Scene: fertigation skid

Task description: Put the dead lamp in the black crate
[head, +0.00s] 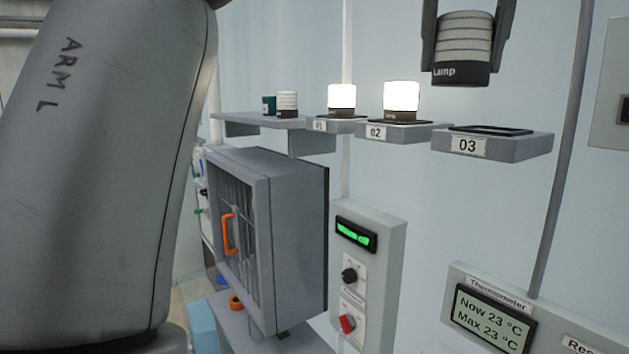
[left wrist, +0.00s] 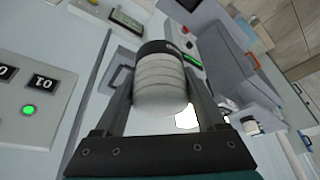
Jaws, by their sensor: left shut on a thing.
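My left gripper (head: 466,48) is shut on the dead lamp (head: 466,36), an unlit whitish ribbed lamp with a black base marked "Lamp". It holds the lamp upright above the grey bracket marked 03 (head: 505,146), clear of it. The holder on that bracket is empty. In the left wrist view the lamp (left wrist: 161,83) sits between the two fingers of the left gripper (left wrist: 165,100). I do not see the black crate in either view. My right gripper is not in view.
Lit lamps stand on brackets 01 (head: 342,97) and 02 (head: 401,98). A small unlit ribbed lamp (head: 287,103) and a dark green object (head: 269,106) stand on a shelf at left. Below are a grey cabinet (head: 298,240) with an orange handle and a control box (head: 371,290).

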